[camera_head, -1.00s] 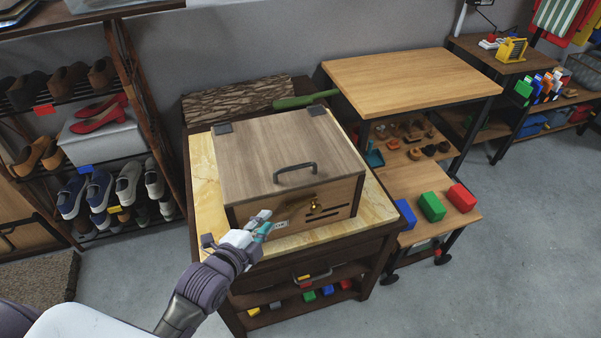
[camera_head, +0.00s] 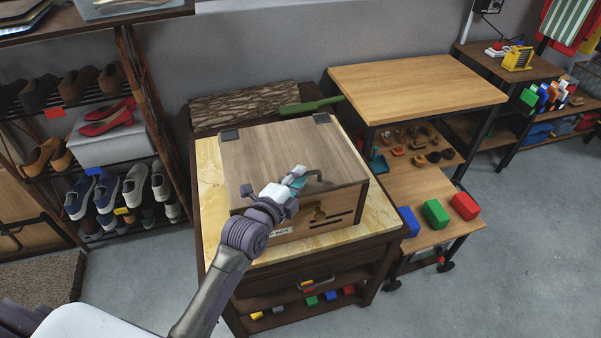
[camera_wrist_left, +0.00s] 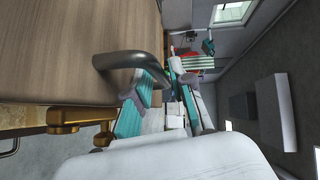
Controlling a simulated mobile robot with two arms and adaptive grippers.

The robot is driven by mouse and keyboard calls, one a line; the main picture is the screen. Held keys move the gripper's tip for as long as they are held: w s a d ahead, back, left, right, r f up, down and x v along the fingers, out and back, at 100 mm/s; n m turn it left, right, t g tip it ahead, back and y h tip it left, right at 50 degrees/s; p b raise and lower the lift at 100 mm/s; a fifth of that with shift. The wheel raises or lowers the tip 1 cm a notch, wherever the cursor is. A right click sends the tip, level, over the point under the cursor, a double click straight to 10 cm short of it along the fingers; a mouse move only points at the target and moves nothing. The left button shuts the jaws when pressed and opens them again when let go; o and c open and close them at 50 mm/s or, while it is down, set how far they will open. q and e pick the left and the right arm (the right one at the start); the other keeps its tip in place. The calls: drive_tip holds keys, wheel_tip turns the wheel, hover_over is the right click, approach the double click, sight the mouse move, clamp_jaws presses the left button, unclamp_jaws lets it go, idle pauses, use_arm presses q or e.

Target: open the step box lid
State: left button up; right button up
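The step box (camera_head: 336,215) is a wooden box with its lid (camera_head: 275,150) lying closed on top. The lid's dark curved handle (camera_head: 319,174) is near the front edge. My left gripper (camera_head: 298,177) is at the handle's left part, above the front of the lid, and hides part of it. In the left wrist view the grey handle (camera_wrist_left: 128,60) reaches in front of my teal-tipped fingers (camera_wrist_left: 158,105). I cannot tell whether they grip it. A brass latch (camera_head: 319,212) on the box front also shows in the wrist view (camera_wrist_left: 75,120). My right gripper is not in view.
The box stands on a marble-topped cabinet (camera_head: 209,195) with a drawer and a lower shelf. A wooden table (camera_head: 415,80) and a lower shelf with coloured blocks (camera_head: 436,213) stand at the right. A shoe rack (camera_head: 110,165) is at the left.

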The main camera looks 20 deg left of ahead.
use_arm(q)
drive_tip(key=shift+w+d+f, duration=0.1)
drive_tip(key=shift+w+d, duration=0.05)
drive_tip(key=shift+w, duration=0.5)
clamp_jaws()
